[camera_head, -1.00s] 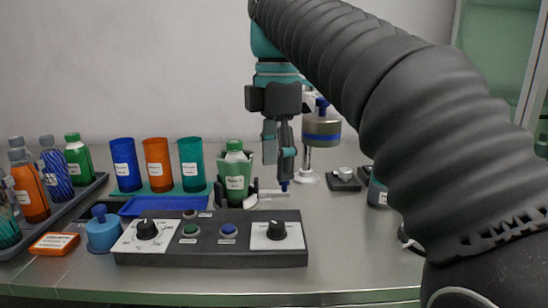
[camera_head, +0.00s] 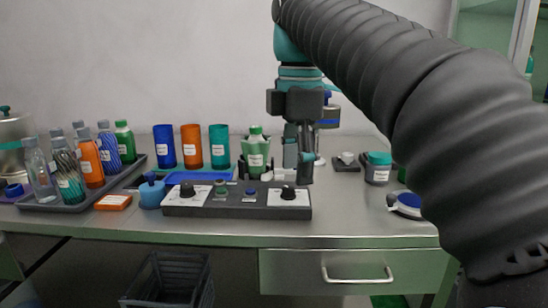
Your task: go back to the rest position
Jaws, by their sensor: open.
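My gripper (camera_head: 298,160) hangs downward at the end of my arm, over the back middle of the table (camera_head: 350,228). It is open and I see nothing held in it. Whether the gripper touches anything there cannot be told. My arm, in its black ribbed cover, fills the upper right and hides part of the table.
A control panel (camera_head: 236,205) with knobs and buttons stands in front. Blue, orange and teal sleeves (camera_head: 191,147) stand behind it. A tray (camera_head: 45,206) of several bottles is at left. At right are a teal-lidded jar (camera_head: 378,168) and a round blue-topped dish (camera_head: 407,203).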

